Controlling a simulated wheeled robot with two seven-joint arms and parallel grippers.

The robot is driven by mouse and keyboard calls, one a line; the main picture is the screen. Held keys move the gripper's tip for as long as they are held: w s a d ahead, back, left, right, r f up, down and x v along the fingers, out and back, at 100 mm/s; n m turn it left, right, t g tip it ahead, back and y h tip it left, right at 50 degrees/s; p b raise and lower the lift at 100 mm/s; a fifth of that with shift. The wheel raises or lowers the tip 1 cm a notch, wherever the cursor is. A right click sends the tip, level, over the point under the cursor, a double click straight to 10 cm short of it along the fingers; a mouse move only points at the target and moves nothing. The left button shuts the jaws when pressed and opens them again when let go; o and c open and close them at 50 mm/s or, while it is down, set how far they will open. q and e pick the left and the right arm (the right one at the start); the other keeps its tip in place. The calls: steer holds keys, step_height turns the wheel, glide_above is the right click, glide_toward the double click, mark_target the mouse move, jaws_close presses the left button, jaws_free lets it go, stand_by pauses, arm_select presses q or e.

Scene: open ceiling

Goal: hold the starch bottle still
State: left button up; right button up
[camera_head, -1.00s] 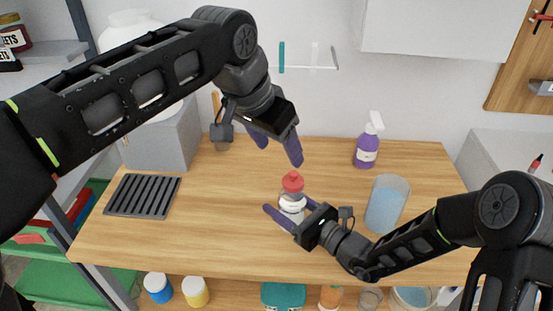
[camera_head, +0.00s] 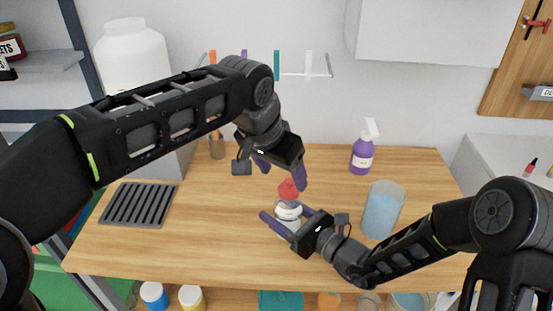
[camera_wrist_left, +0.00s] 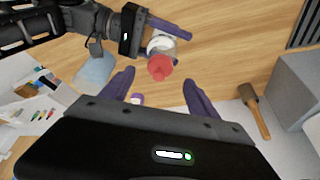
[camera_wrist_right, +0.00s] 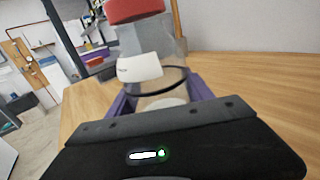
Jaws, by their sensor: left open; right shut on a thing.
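The starch bottle (camera_head: 287,211) stands on the wooden table, clear-bodied with a white label and a red cap (camera_head: 288,189). My right gripper (camera_head: 284,223) is shut on its body, one purple finger on each side. The right wrist view shows the bottle's label (camera_wrist_right: 139,68) between the fingers and the red cap above. My left gripper (camera_head: 281,178) is open, its fingers pointing down just above the cap. In the left wrist view the cap (camera_wrist_left: 161,67) lies beyond the open fingertips, with nothing between them.
A purple spray bottle (camera_head: 362,154) and a beaker of blue liquid (camera_head: 383,210) stand to the right. A dark slotted rack (camera_head: 138,204) lies at left. A pestle-like wooden tool (camera_wrist_left: 253,110) shows in the left wrist view. The front middle of the table is clear.

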mark_target(287, 183)
arm_select(q)
steer(key=x, duration=0.5)
steer(key=shift+w+f, duration=0.1)
steer(key=shift+f, duration=0.1)
steer(key=shift+c, duration=0.5)
steer(key=c, duration=1.3)
steer(key=shift+r, duration=0.25)
steer(key=shift+r, duration=2.85)
